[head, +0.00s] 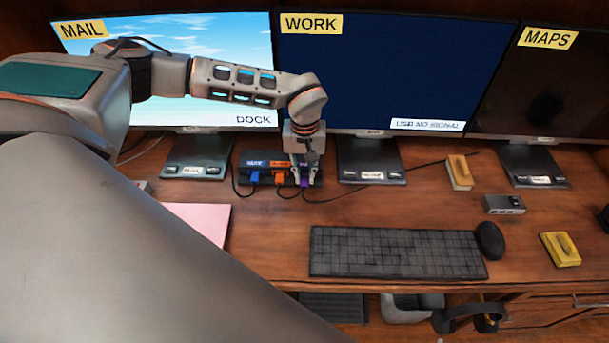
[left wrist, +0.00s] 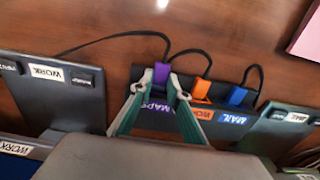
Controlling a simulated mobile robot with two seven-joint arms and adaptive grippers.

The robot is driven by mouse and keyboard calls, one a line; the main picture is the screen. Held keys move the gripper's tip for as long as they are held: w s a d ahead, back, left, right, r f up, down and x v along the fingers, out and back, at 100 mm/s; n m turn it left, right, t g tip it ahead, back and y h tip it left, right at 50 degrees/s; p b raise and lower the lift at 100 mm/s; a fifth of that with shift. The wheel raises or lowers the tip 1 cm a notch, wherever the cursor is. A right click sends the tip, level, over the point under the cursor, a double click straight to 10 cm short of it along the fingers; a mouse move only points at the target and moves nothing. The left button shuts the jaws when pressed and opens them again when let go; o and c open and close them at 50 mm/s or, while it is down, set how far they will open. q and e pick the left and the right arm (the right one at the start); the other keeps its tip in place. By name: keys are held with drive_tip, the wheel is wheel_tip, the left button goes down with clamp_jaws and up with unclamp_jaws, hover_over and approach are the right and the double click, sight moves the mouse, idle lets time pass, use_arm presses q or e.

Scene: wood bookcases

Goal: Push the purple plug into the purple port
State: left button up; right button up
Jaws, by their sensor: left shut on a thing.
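The dock (head: 243,182) is a dark box below the monitors, with coloured ports labelled MAIL, WORK and MAPS. It also shows in the left wrist view (left wrist: 222,86). My left gripper (head: 304,178) reaches down over the dock's right end. Its fingers are shut on the purple plug (head: 305,183). In the left wrist view the purple plug (left wrist: 161,74) sits between the fingertips (left wrist: 164,88), at the MAPS label, with its black cable running off. The purple port is hidden by the plug and fingers, so I cannot tell how deep the plug sits. My right gripper is not in view.
A blue plug (head: 255,177) and an orange plug (head: 280,178) are at the dock beside the purple one. Monitor stands (head: 195,157) (head: 370,160) flank the dock. A keyboard (head: 395,252) and mouse (head: 490,240) lie in front, with bare desk between.

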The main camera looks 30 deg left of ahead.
sight(305, 176)
use_arm(q)
drive_tip(key=shift+w+a, duration=0.3)
drive_tip(key=shift+w, duration=0.2)
drive_tip(key=o, duration=1)
drive_tip(key=shift+w, duration=0.1)
drive_tip(key=shift+a, duration=0.15)
drive_tip(key=shift+r, duration=0.15)
drive_tip(key=r, duration=1.1)
drive_tip(key=shift+d+r, duration=0.3)
drive_tip(key=shift+r, duration=0.1)
